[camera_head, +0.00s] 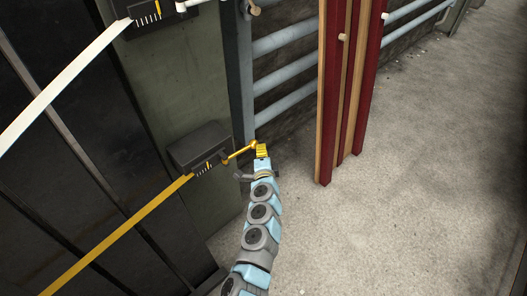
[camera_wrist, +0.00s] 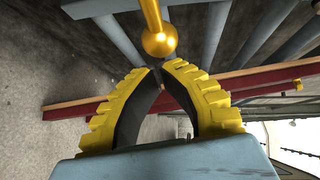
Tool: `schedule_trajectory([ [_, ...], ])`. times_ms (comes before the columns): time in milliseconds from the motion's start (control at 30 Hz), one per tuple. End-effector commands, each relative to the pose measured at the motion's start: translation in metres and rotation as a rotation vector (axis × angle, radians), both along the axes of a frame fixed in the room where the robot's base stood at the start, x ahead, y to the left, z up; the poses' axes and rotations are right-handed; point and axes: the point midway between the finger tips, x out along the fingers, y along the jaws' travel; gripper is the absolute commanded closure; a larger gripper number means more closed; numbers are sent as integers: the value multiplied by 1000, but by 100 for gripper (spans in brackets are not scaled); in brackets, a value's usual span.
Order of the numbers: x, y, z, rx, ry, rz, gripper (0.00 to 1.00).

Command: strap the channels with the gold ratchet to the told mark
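The gold ratchet (camera_head: 200,146) is a dark box with a gold strap (camera_head: 115,234) running down to the lower left. Its face has white tick marks and an orange pointer near the right end of them (camera_head: 208,164). A gold lever (camera_head: 238,154) sticks out to the right and ends in a ball knob. The knob (camera_wrist: 158,42) is just beyond my fingertips in the wrist view, not between them. My gripper (camera_head: 262,150) has yellow fingers, and its tips (camera_wrist: 157,70) meet or nearly meet with nothing visible between them. Dark panels (camera_head: 60,190), perhaps the channels, lie behind the straps.
A second ratchet (camera_head: 145,22) with a white strap (camera_head: 62,88) sits above, cut off by the frame. Red and wooden posts (camera_head: 345,90) stand to the right of my gripper. Grey rails (camera_head: 290,70) run behind it. The concrete floor (camera_head: 430,170) at right is clear.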

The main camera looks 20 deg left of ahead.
Motion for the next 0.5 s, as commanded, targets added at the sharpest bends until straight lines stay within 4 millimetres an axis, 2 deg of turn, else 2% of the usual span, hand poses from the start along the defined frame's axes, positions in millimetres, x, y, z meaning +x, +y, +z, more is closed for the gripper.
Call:
schedule_trajectory([
  [233, 2, 2, -2, 0, -1, 10, 100],
  [500, 10, 12, -3, -1, -1, 69, 100],
])
